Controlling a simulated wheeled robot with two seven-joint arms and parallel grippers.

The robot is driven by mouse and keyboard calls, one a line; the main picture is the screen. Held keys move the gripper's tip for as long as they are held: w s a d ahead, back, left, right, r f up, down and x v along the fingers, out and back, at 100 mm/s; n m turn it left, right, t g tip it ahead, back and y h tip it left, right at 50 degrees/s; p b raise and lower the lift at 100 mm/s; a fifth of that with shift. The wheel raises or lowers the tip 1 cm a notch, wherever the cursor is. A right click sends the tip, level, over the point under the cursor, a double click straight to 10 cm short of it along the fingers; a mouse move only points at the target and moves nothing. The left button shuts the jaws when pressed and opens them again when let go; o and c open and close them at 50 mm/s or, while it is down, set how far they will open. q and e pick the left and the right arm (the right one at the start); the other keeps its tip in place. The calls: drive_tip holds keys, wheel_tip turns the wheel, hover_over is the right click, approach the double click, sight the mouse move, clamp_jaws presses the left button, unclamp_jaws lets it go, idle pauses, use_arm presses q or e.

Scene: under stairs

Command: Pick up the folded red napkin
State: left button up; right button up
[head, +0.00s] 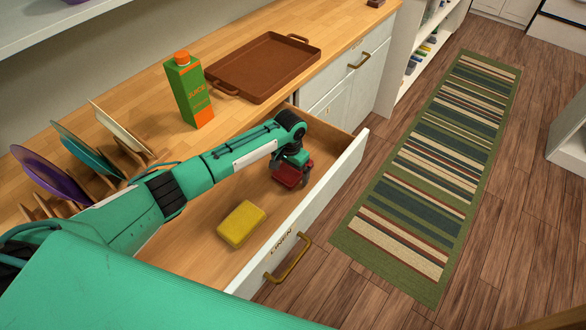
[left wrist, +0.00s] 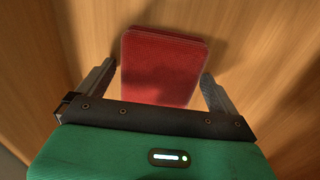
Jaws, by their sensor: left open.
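The folded red napkin (left wrist: 163,66) lies on the wooden bottom of the open drawer. In the head view the napkin (head: 286,176) is partly hidden by my left gripper (head: 292,170), which is over it inside the drawer. In the left wrist view my left gripper (left wrist: 160,88) is open, with one finger on each side of the napkin's near part. The fingers do not press on it. I cannot tell the exact height of the fingertips above the drawer bottom. My right gripper is not in view.
The open drawer's white front (head: 312,213) has a brass handle (head: 288,260). A yellow folded cloth or sponge (head: 241,224) lies in the drawer nearer to me. On the counter stand a juice carton (head: 189,92), a brown tray (head: 263,66) and a rack of plates (head: 85,148).

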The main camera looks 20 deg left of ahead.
sight(290, 168)
use_arm(q)
drive_tip(key=shift+c, duration=0.5)
drive_tip(key=c, duration=1)
drive_tip(key=shift+o, duration=0.2)
wheel_tip(290, 168, up, 20)
drive_tip(key=shift+b, duration=0.3)
